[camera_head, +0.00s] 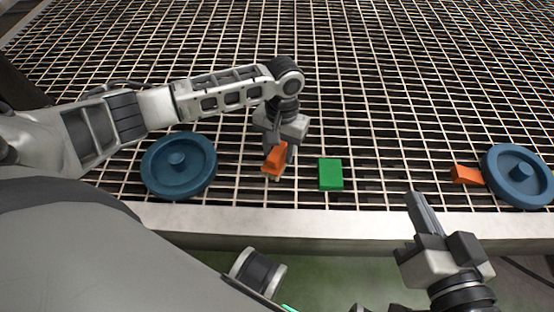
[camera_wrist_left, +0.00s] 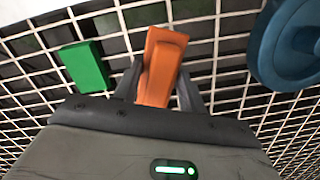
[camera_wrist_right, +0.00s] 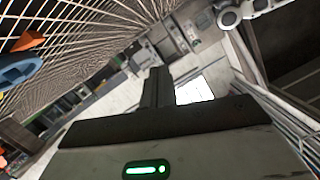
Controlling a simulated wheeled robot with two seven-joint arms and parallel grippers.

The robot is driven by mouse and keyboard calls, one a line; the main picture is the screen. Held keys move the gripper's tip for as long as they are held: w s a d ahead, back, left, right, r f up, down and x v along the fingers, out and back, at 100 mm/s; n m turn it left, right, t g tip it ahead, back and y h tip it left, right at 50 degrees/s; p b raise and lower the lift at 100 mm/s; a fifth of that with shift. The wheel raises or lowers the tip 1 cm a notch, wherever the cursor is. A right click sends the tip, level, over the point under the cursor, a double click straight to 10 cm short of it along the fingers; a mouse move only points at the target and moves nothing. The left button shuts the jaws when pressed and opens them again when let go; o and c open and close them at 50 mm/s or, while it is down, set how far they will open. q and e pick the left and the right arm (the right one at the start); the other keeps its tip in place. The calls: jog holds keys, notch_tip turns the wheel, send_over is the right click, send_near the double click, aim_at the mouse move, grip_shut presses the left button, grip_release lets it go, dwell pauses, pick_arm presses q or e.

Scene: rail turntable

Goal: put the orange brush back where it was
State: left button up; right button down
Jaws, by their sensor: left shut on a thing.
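My left gripper (camera_head: 281,152) is shut on an orange brush (camera_head: 273,160), held tilted low over the grid between the left blue disc and a green block. In the left wrist view the orange brush (camera_wrist_left: 161,66) sits between the two fingers (camera_wrist_left: 158,85). I cannot tell whether its lower end touches the grid. A second orange piece (camera_head: 466,175) lies at the right, against the right blue disc. My right gripper (camera_head: 420,212) is empty near the front edge; its fingers look together in the right wrist view (camera_wrist_right: 158,88).
The green block (camera_head: 330,174) lies just right of the held brush. A blue disc with a central knob (camera_head: 180,178) lies at the left, another (camera_head: 518,176) at the right. The pale front rail (camera_head: 340,225) borders the grid. The grid behind is clear.

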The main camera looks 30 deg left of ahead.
aim_at(277, 156)
pick_arm(q)
jog(key=shift+w+a+f, duration=0.15)
jog(key=shift+a+f, duration=0.05)
jog(key=shift+f, duration=0.1)
notch_tip(277, 156, down, 3)
jog(key=shift+w+a+r+b, duration=0.1)
jog(key=shift+a+r+b, duration=0.05)
jog(key=shift+b, duration=0.75)
jog(key=shift+f, duration=0.35)
pick_arm(e)
jog(key=shift+a+r+m+y, duration=0.3)
jog(key=shift+r+m+y, duration=0.1)
jog(key=shift+y, duration=0.1)
pick_arm(q)
jog(key=o, duration=0.9)
jog(key=shift+f, duration=0.1)
